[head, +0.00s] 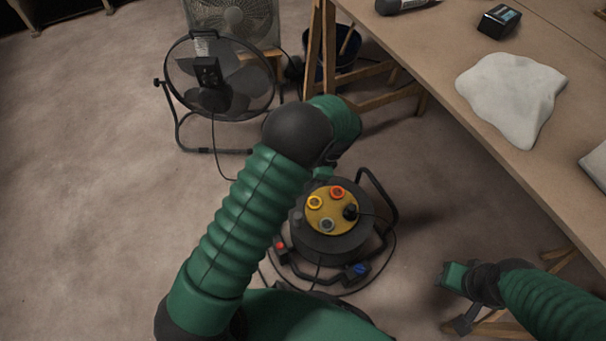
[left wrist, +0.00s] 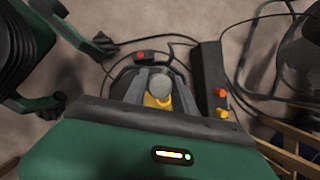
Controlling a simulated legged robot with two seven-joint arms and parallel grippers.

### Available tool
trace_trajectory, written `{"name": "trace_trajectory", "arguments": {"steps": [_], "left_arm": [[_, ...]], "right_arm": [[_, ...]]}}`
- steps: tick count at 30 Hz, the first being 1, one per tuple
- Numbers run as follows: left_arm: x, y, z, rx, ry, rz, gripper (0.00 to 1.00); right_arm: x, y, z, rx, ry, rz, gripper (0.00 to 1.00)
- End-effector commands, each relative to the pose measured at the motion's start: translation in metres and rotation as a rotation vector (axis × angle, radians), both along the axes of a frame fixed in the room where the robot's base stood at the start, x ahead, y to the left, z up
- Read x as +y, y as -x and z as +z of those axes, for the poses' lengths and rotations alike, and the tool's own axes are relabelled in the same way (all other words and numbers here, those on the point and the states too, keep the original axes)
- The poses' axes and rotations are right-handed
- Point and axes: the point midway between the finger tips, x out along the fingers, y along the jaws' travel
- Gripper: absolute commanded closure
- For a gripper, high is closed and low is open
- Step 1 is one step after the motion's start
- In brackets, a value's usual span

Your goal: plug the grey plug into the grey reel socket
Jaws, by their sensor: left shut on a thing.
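The cable reel (head: 335,247) stands on the floor, its yellow face carrying yellow, red and grey ring sockets. The grey socket (head: 327,225) is at the front of the face and looks empty. My left gripper (left wrist: 158,88) is shut on the grey plug (left wrist: 159,84), whose round grey end shows between the fingers. A patch of yellow shows just below it; I cannot tell how far apart they are. In the head view my own arm mostly hides this gripper and the plug. My right gripper (head: 450,303) is open and empty, right of the reel.
A red plug (head: 280,245) and a blue plug (head: 357,270) lie by the reel's base among loose cables. A black plug (head: 351,212) sits in the reel's face. A fan (head: 222,85) stands behind; a workbench (head: 430,75) on trestles is at the right.

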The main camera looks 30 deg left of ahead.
Motion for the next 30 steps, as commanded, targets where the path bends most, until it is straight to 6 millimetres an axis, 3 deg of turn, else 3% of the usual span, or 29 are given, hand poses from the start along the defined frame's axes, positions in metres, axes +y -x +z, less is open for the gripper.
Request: {"name": "trace_trajectory", "arguments": {"steps": [6, 12, 17, 30], "left_arm": [[-0.031, -0.013, -0.057, 0.006, 0.002, -0.52, 1.0], [-0.073, -0.007, -0.102, 0.004, 0.002, -0.922, 1.0], [-0.085, -0.003, -0.114, -0.002, 0.001, -1.027, 1.0], [-0.086, -0.004, -0.119, -0.004, 0.0, -1.026, 1.0]], "right_arm": [[0.0, 0.0, 0.007, 0.0, 0.0, 0.0, 0.64], [0.0, 0.0, 0.011, 0.0, 0.0, 0.0, 0.64], [0.0, 0.0, 0.011, 0.0, 0.0, 0.0, 0.64], [0.0, 0.0, 0.006, 0.0, 0.0, 0.0, 0.64]]}}
